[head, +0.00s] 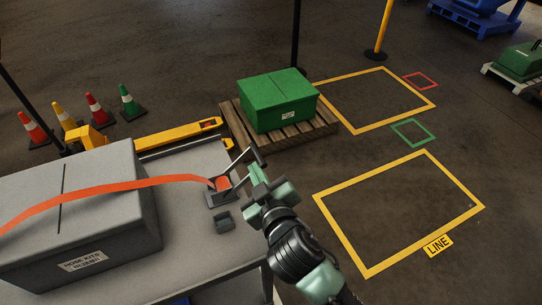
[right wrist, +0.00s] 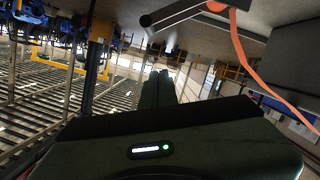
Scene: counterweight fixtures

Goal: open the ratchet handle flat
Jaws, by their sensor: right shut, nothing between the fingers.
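The ratchet (head: 224,196) sits on the grey table top, with the orange strap (head: 130,187) running into it from the left. Its grey handle (head: 240,162) stands raised at a slant, its crossbar end up and to the right. In the right wrist view the handle (right wrist: 182,15) shows at the top, with its round bar end. My right gripper (head: 257,172) is just right of the handle; it is shut and empty. Its closed fingers also show in the right wrist view (right wrist: 158,85). I cannot tell whether they touch the handle. My left gripper is not in view.
A grey case (head: 110,205) under the strap fills the table's left side. A small dark block (head: 224,221) lies in front of the ratchet. Behind are a green case (head: 277,100) on a pallet and a yellow pallet jack (head: 150,138).

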